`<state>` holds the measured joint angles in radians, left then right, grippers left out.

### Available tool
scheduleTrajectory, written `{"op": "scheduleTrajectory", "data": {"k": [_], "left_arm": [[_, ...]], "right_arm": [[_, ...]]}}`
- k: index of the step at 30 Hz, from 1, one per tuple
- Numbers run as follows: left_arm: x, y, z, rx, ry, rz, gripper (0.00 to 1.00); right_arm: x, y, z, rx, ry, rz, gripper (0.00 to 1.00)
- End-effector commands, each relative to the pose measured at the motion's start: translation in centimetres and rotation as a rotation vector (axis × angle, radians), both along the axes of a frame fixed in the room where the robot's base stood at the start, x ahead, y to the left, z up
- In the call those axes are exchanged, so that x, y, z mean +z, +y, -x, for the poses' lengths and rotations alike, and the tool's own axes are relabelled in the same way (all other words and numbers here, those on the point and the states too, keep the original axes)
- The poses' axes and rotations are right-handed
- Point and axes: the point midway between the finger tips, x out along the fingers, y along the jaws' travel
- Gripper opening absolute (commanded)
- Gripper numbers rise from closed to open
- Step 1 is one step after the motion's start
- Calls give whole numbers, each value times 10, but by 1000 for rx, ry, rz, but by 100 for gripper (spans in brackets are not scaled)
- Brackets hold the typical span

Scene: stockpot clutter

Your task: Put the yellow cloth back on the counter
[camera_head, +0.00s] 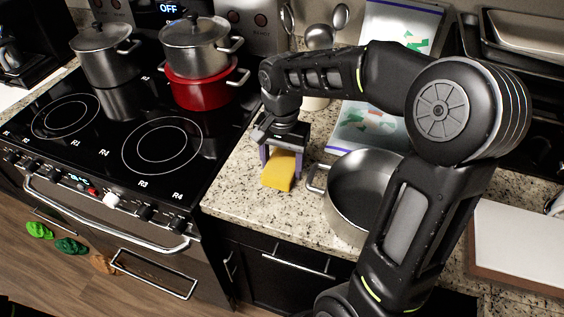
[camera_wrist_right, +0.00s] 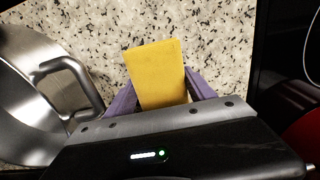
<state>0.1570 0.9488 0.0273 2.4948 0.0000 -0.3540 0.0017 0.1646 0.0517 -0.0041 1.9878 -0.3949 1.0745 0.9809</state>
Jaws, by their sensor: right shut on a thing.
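The yellow cloth (camera_head: 279,170) is a flat folded piece at the granite counter (camera_head: 232,195), between the stove and an open steel pot. My right gripper (camera_head: 281,155) points down with its purple fingers on either side of the cloth and is shut on it. In the right wrist view the cloth (camera_wrist_right: 158,75) sticks out beyond the fingers over the speckled counter (camera_wrist_right: 215,35). I cannot tell whether the cloth touches the counter. My left gripper does not show.
The open steel pot (camera_head: 363,190) stands just right of the cloth, its handle close by. The stove (camera_head: 140,150) lies to the left, with a red pot (camera_head: 200,92) and steel pots at its back. A white board (camera_head: 520,240) lies at right. Counter is bare in front of the cloth.

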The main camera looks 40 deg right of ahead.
Motion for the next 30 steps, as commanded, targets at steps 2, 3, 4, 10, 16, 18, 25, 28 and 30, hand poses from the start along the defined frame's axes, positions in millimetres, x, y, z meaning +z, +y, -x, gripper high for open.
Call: {"op": "scheduleTrajectory", "data": {"k": [2,3,4,10,16,18,25,28,30], "left_arm": [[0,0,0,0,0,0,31],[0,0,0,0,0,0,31],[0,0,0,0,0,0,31],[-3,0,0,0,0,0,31],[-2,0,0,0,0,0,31],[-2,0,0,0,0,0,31],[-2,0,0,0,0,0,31],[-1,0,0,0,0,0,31],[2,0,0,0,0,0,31]], "right_arm": [[-1,0,0,0,-1,0,19],[-1,0,0,0,-1,0,19],[-1,0,0,0,-1,0,19],[-4,0,0,0,-1,0,19],[-4,0,0,1,-1,1,76],[-4,0,0,1,-1,1,82],[-3,0,0,1,-1,1,85],[-1,0,0,1,-1,0,85],[2,0,0,0,-1,0,85]]}}
